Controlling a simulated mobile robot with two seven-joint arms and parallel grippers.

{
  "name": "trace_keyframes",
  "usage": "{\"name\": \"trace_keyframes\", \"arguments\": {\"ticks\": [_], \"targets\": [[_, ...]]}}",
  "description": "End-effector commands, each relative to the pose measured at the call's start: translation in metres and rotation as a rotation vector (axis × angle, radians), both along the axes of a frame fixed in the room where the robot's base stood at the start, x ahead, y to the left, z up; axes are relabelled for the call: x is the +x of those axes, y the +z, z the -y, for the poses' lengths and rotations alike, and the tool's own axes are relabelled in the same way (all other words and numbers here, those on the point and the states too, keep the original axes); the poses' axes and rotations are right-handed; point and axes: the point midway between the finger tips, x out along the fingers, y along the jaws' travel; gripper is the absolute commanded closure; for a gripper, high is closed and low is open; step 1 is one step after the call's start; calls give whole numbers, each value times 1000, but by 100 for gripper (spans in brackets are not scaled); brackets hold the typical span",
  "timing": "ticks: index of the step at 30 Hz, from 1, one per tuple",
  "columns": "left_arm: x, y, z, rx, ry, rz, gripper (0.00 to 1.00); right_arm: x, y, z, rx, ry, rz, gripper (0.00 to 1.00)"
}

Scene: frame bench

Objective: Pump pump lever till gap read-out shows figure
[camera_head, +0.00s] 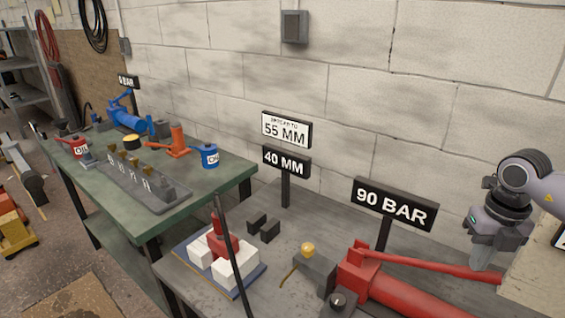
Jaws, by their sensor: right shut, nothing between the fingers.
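The red hand pump (400,294) lies on the near grey bench. Its long red pump lever (440,264) runs to the right, low over the pump body. My right gripper (481,266) is shut and empty, pointing down at the lever's right end; whether it touches the lever I cannot tell. The gap read-out (287,161) shows 40 MM. The white sign above it (286,129) reads 55 MM. A red spreader (221,240) stands between white blocks (236,268) on a blue plate. My left gripper is out of view.
A gauge sign (395,203) reads 90 BAR behind the pump. A black hose (234,255) crosses in front of the spreader. A grey block with a yellow knob (308,249) sits left of the pump. A green bench (222,184) with tools stands left; a block wall is behind.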

Motion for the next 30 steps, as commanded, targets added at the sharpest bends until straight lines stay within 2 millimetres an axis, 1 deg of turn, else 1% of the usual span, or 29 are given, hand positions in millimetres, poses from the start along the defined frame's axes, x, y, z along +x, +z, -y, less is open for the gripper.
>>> {"name": "trace_keyframes", "arguments": {"ticks": [18, 20, 30], "targets": [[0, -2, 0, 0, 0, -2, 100, 0, -1, 1, -2, -2, 1, 100], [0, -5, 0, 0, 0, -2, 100, 0, -5, 1, -2, -2, 1, 100], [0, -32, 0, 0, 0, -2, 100, 0, -45, 0, -1, -1, 0, 100]]}}
